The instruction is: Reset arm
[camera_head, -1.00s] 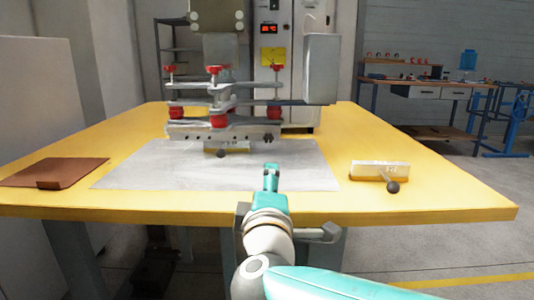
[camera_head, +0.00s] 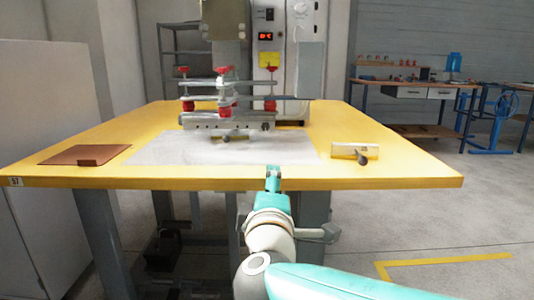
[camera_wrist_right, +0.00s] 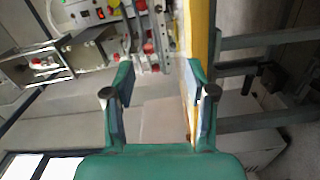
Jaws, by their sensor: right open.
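My right gripper (camera_head: 272,178) is at the front edge of the yellow table (camera_head: 400,165) in the head view, its arm coming in from the lower right. In the right wrist view my right gripper (camera_wrist_right: 160,98) shows two green fingers spread apart with nothing between them. The welding machine (camera_head: 228,100), with red knobs and a grey lower bar, stands over the pale sheet (camera_head: 170,151) on the table. My left gripper does not show.
A brown mat (camera_head: 75,156) lies at the table's left. A small pale block with a dark ball knob (camera_head: 355,151) sits at the right. A blue-legged workbench (camera_head: 405,91) stands at the back right. The floor right of the table is clear.

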